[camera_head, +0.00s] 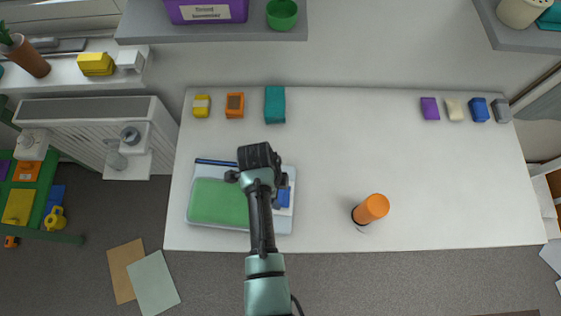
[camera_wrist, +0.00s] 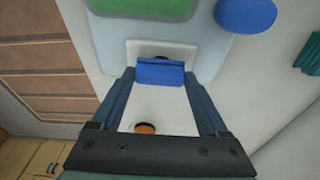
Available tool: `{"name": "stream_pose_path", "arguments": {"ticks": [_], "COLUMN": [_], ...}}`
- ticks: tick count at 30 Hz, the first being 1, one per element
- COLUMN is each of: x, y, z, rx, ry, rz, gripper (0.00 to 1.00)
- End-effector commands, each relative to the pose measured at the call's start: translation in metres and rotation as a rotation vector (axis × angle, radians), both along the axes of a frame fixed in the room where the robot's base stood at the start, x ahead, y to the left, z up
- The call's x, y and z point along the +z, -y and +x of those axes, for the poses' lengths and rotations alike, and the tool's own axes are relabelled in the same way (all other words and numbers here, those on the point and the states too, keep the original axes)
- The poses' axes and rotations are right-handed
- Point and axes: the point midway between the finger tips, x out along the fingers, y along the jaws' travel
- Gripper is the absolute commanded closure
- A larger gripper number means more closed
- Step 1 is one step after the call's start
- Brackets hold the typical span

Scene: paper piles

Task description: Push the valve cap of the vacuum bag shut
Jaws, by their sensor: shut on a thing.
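The vacuum bag (camera_head: 189,222) lies flat on the white table at the left, with green contents (camera_head: 218,203) showing through. A blue strip (camera_head: 215,162) lies along its far edge. A blue piece, apparently the valve cap (camera_head: 284,197), shows on the bag right of my arm. It shows as a rounded blue shape in the wrist view (camera_wrist: 245,14), apart from my fingers; I cannot tell whether it is closed. My gripper (camera_head: 262,158) is over the bag's far edge. In the wrist view my gripper (camera_wrist: 160,80) is shut on a small blue block (camera_wrist: 160,72).
Yellow (camera_head: 201,105), orange (camera_head: 235,105) and teal (camera_head: 275,104) items stand behind the bag. Several small blocks line the back right. The table's middle is clear.

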Motion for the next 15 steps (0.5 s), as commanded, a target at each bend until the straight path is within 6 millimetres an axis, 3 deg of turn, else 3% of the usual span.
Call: {"name": "stream_pose_path", "arguments": {"ticks": [6,15], "x": [-0.016,-0.014], "y": [-0.012,-0.013], "z": [0.001,0.001], "rx": [0.006,0.000], "ry": [-0.023,-0.029], "rz": [-0.225,-0.308], "gripper": [0.78,0.78]}}
